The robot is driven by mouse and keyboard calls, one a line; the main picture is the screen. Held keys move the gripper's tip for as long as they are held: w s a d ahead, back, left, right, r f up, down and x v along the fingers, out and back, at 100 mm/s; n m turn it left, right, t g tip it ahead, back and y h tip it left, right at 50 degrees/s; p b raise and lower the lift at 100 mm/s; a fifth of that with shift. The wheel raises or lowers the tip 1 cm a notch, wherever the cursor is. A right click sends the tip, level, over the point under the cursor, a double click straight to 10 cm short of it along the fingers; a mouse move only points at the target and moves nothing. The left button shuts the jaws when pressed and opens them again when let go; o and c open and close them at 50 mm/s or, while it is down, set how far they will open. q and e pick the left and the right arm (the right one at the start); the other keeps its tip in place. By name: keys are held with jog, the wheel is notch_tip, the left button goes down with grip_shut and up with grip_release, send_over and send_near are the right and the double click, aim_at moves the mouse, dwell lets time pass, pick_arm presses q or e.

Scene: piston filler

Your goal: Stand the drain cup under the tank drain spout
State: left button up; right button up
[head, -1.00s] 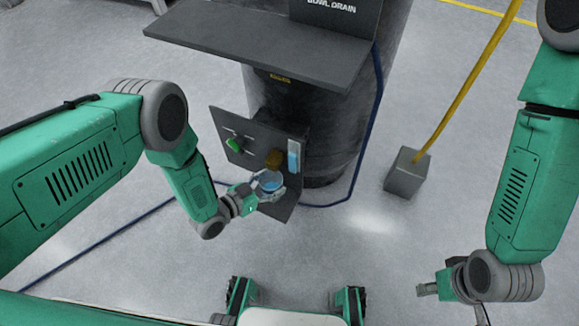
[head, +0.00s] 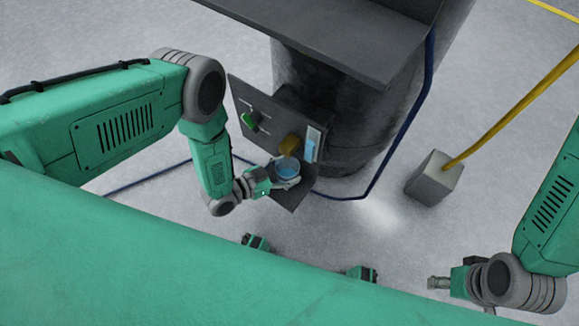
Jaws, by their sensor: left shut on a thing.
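The drain cup (head: 288,168) is small and clear with a blue inside. It is at the small lower shelf (head: 297,196), just in front of and below the brass-coloured drain spout (head: 289,144). Whether its base touches the shelf, and whether it is exactly under the spout, I cannot tell. My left gripper (head: 279,180) is shut on the cup from the lower left, and its fingers hide part of the cup. My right gripper (head: 438,283) is at the lower right, away from the cup; its fingers are too small to read.
A dark panel with a green knob (head: 250,119) is left of the spout, and a blue-and-white gauge (head: 312,144) is right of it. A large dark shelf (head: 340,35) overhangs above. A grey block (head: 434,178) with a yellow pole stands right on open floor.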

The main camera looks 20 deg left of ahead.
pick_arm(q)
jog(key=shift+f, duration=0.1)
jog(key=o, duration=1.3)
jog(key=p+v, duration=0.5)
jog(key=v, duration=0.7)
